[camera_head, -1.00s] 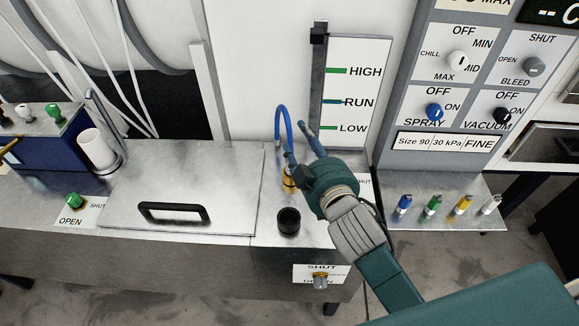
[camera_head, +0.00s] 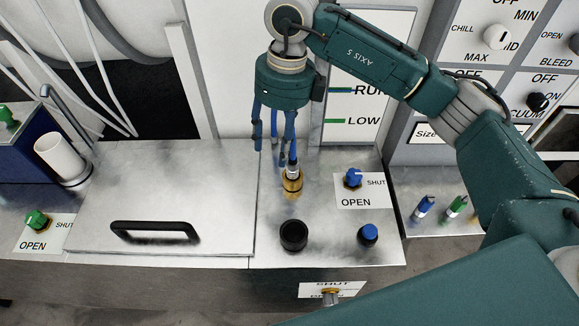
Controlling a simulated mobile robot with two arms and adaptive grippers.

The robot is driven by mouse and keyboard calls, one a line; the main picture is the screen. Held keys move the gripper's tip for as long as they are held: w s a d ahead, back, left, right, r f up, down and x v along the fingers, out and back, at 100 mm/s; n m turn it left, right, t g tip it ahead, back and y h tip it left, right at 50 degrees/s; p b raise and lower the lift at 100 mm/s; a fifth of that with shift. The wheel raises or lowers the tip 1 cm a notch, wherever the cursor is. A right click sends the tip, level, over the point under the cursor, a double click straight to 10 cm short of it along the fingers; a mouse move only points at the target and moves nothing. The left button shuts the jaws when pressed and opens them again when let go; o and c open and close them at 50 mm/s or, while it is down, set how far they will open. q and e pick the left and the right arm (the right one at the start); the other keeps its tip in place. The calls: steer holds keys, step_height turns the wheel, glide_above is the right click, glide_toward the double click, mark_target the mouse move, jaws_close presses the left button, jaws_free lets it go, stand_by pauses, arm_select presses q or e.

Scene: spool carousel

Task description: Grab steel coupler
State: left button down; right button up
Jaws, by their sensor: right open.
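The steel coupler (camera_head: 293,169) seems to be the small grey and dark piece standing upright on a brass fitting (camera_head: 292,184) in the steel worktop. A blue hose appears to run up from it, partly hidden among my fingers. My right gripper (camera_head: 273,145) points down with its blue fingers apart, above and slightly left of the coupler. Nothing shows held between the fingers. From this angle I cannot tell whether a finger touches the hose or coupler. My left gripper is not in view.
A black cup (camera_head: 293,236) and a blue-capped post (camera_head: 368,235) stand in front of the fitting. A blue valve knob (camera_head: 353,178) is to its right. A lid with a black handle (camera_head: 155,231) lies left. A labelled gauge board stands behind, partly covered by my arm.

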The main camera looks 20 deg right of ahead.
mark_target(293, 158)
steer(key=d, duration=0.2)
steer(key=w+d+h, duration=0.1)
steer(key=shift+d+r+h, duration=0.1)
steer(key=shift+d+h, duration=0.2)
steer(key=shift+d, duration=0.1)
step_height(293, 158, down, 4)
steer(key=shift+s+f+p, duration=0.1)
steer(key=shift+f+p, duration=0.1)
steer(key=shift+p, duration=0.5)
steer(key=shift+s+f+p, duration=0.1)
steer(key=shift+f+p, duration=0.4)
steer(key=shift+f, duration=0.1)
step_height(293, 158, down, 4)
steer(key=shift+s+r+p, duration=0.15)
steer(key=shift+r+p, duration=0.05)
steer(key=shift+p, duration=0.6)
steer(key=shift+f, duration=0.4)
jaws_close()
